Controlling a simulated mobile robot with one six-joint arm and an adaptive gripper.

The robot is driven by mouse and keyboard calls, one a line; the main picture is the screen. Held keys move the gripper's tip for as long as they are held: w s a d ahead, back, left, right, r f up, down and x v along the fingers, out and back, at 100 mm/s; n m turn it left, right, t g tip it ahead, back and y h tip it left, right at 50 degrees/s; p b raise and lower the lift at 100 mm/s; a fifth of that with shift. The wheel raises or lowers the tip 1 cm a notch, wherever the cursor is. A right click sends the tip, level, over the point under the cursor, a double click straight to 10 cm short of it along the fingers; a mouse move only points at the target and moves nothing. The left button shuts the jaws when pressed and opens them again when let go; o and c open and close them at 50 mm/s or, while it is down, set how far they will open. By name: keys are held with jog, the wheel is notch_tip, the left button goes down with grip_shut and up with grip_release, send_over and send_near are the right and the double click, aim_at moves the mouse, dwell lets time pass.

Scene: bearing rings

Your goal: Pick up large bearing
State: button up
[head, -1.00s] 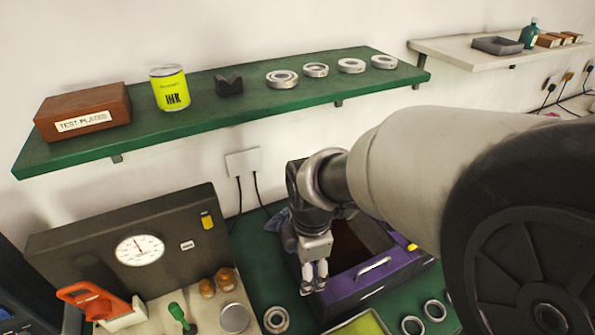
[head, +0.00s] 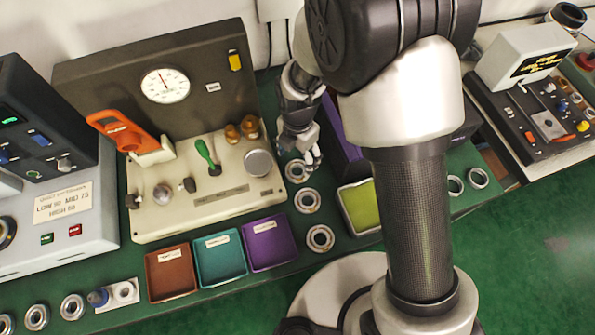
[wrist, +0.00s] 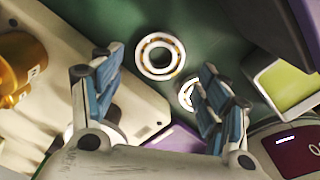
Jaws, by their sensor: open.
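Several bearing rings lie on the green bench. A column of three runs forward below my gripper (head: 312,160): a far bearing (head: 289,173), a middle bearing (head: 299,202) and a near bearing (head: 310,243). I cannot tell for sure which is the large one. My gripper is open and empty, above and beside the far bearing. In the wrist view my gripper (wrist: 162,62) has its blue-padded fingers spread, with one bearing (wrist: 143,60) showing whole beyond and between the tips. A second bearing (wrist: 185,94) is partly hidden by the right finger.
A cream gauge fixture (head: 215,203) stands left of the column. Brown (head: 172,289), teal (head: 222,275) and purple (head: 272,262) trays lie in front of it. A purple bin (head: 340,150) and yellow-green tray (head: 345,215) stand close on the right. More bearings (head: 468,182) lie farther right.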

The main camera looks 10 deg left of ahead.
aim_at(297, 172)
jog(key=shift+s+f+b, duration=0.15)
jog(key=shift+f+b, duration=1.05)
jog(key=shift+f, duration=1.95)
jog(key=shift+r, duration=0.1)
jog(key=c, duration=1.1)
